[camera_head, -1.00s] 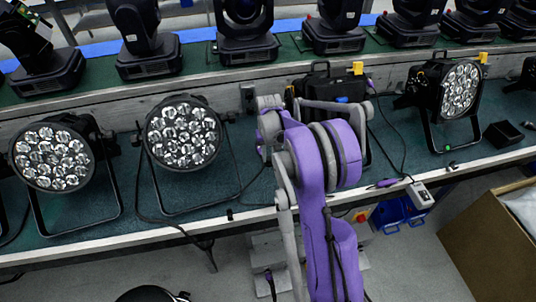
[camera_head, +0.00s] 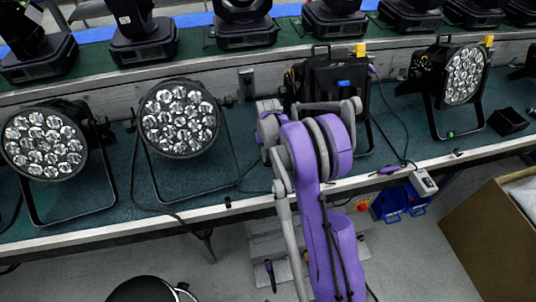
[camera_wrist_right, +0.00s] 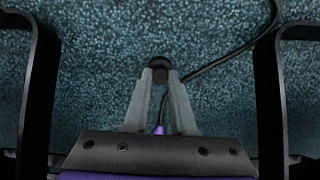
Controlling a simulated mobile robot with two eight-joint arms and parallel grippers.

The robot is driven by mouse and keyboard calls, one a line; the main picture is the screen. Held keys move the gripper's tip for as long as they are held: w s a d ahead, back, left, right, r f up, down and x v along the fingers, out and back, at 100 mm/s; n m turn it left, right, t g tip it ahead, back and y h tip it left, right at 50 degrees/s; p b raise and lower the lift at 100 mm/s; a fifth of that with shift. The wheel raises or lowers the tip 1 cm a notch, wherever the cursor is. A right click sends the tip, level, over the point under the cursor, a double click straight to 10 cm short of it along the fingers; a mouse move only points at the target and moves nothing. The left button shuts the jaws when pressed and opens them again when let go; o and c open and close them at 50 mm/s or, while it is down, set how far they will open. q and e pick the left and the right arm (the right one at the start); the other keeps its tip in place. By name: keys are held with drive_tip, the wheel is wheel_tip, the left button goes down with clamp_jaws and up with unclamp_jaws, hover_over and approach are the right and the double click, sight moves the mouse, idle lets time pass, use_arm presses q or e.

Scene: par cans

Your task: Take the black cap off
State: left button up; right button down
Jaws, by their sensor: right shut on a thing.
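A small black round piece (camera_wrist_right: 160,66), which looks like the black cap, sits between the fingertips of my right gripper (camera_wrist_right: 160,74) in the right wrist view. The two grey fingers are closed in on it. A dark cable runs from beside the fingers to the upper right, and a purple piece (camera_wrist_right: 159,130) shows between the finger bases. In the head view my purple right arm reaches over the bench in front of a black par can (camera_head: 338,80); its fingertips are hidden there. My left gripper is not in view.
Two par cans (camera_head: 45,140) (camera_head: 178,118) with black stands are at the left, another (camera_head: 464,75) at the right. A power strip (camera_head: 425,182) hangs at the bench edge (camera_head: 110,232). A cardboard box (camera_head: 497,240) is at the lower right. Cables cross the bench.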

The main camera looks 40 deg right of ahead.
drive_tip(key=c, duration=0.7)
unclamp_jaws()
drive_tip(key=shift+o, duration=0.2)
